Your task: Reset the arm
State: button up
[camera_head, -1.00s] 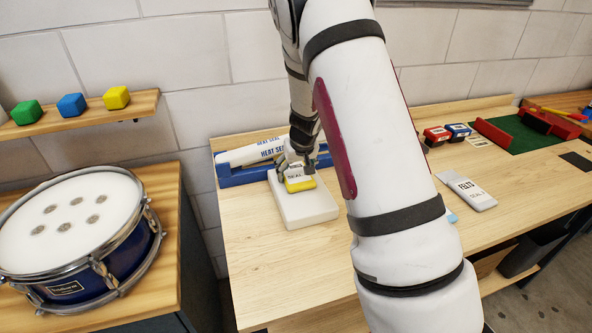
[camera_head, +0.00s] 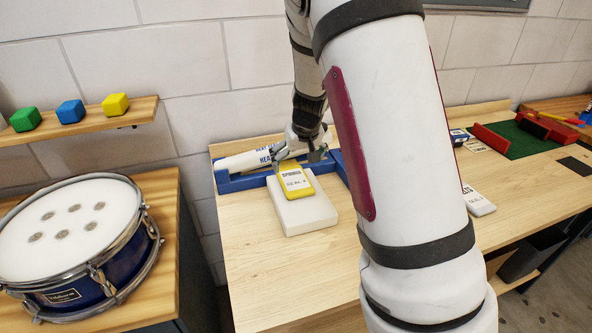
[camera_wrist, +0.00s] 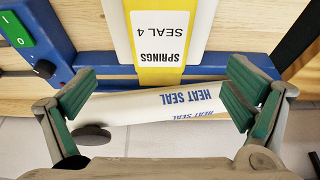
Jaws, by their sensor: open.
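My arm crosses the middle of the head view. My gripper (camera_head: 305,156) is at the back of the workbench, above the blue heat sealer. In the wrist view my gripper (camera_wrist: 165,105) has its green-padded fingers spread wide, with nothing held between them. A yellow packet labelled "SPRINGS SEAL 4" (camera_head: 295,183) lies on a white block (camera_head: 312,217) just in front of the gripper. The packet (camera_wrist: 194,76) also shows in the wrist view, beyond the fingertips. The white "HEAT SEAL" bar (camera_wrist: 180,104) of the sealer shows between the fingers.
The blue sealer frame (camera_head: 228,184) stands at the wall. A blue drum (camera_head: 95,262) is on the left table. A shelf (camera_head: 88,123) holds green, blue and yellow blocks. A "FELTS" packet (camera_head: 478,203) lies right of my arm. The bench front is clear.

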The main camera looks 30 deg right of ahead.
jog(key=shift+v, duration=1.85)
jog(key=s+a+r+n+y, duration=0.1)
jog(key=s+a+r+y, duration=0.2)
jog(key=s+a+r, duration=0.9)
jog(key=s+a+r+n+h, duration=0.1)
jog(key=s+a+r+h, duration=0.1)
jog(key=s, duration=1.6)
jog(key=shift+a+r+t, duration=0.4)
jog(key=shift+a+r, duration=0.1)
jog(key=shift+r, duration=0.15)
